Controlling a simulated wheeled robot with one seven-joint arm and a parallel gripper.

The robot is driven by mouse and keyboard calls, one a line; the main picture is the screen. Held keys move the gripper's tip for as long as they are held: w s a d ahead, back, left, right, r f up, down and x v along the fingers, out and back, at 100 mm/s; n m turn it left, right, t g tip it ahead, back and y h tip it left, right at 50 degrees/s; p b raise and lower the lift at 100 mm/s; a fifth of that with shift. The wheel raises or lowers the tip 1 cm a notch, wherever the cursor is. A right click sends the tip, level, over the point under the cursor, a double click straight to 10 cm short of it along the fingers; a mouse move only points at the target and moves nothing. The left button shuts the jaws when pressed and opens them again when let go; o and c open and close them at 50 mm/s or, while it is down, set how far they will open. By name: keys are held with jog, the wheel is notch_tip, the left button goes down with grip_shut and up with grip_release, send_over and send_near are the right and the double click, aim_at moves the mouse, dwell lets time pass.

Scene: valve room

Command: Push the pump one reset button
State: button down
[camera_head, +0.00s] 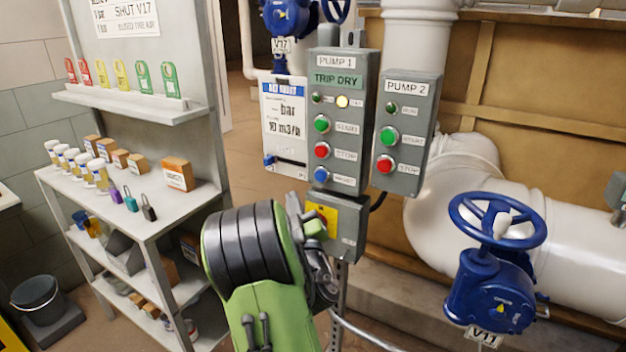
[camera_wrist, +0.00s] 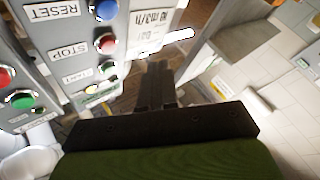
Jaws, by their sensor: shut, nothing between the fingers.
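The PUMP 1 panel (camera_head: 355,110) is a grey box with a TRIP DRY plate, a lit yellow lamp (camera_head: 342,101), a green start button (camera_head: 321,124), a red stop button (camera_head: 322,150) and a blue reset button (camera_head: 321,174) at the bottom. In the wrist view the panel shows upside down, with the blue reset button (camera_wrist: 104,10) beside its RESET label, up and left of my fingertips. My gripper (camera_wrist: 157,66) is shut and empty, its fingers apart from the button. In the head view my arm stands just below and left of the panel, and the fingertips are hard to make out.
The PUMP 2 panel (camera_head: 405,130) stands close on the right. A white display board (camera_head: 285,125) adjoins the left side. A grey box with a yellow label (camera_head: 345,235) is below. Blue valve V11 (camera_head: 495,285) and white pipes are right; shelves (camera_head: 150,228) are left.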

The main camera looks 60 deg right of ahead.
aim_at(317, 184)
jog(key=d+p, duration=0.6)
jog(key=d, duration=0.2)
jog(key=shift+w+d+p, duration=0.4)
jog(key=shift+d+r, duration=0.1)
dwell(1.5)
jog(key=shift+d+p, duration=0.3)
jog(key=shift+p, duration=0.05)
jog(key=shift+d+p, duration=0.35)
jog(key=shift+d, duration=0.1)
dwell(0.5)
jog(key=shift+a, duration=0.15)
jog(key=shift+a+b, duration=0.65)
jog(key=shift+a, duration=0.1)
